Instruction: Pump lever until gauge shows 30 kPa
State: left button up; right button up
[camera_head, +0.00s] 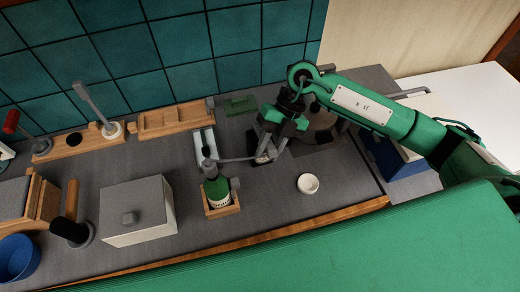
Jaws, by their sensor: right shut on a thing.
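A green bottle-like body (216,188) with a grey top and a pale lower band stands upright in a small wooden holder (222,211). A thin grey rod (237,159) runs from its top to the right, like a lever, and ends at my right gripper (264,156). My right gripper is shut on what looks like the rod's end; the fingers hide the contact. A small grey round part (235,184) sits at the body's right side. I cannot make out a gauge reading. My left gripper is not in view.
A white box with a grey lid (138,205) stands left of the holder. A small white cup (308,184) is at the right front. Wooden trays (172,119) line the back, with a blue bowl (18,257) at the far left.

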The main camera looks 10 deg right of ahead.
jog(key=shift+s+f+t+b, duration=0.3)
jog(key=shift+f+t+b, duration=0.35)
jog(key=shift+f, duration=0.2)
pick_arm(q)
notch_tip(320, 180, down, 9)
jog(key=b, duration=0.6)
jog(key=shift+b, duration=0.35)
pick_arm(e)
jog(key=f+t, duration=0.1)
jog(key=f+n+t, duration=0.1)
jog(key=f+t, duration=0.1)
jog(key=shift+s+f, duration=0.15)
jog(key=shift+s, duration=0.1)
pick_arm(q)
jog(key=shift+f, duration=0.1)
pick_arm(e)
jog(key=o, duration=1.7)
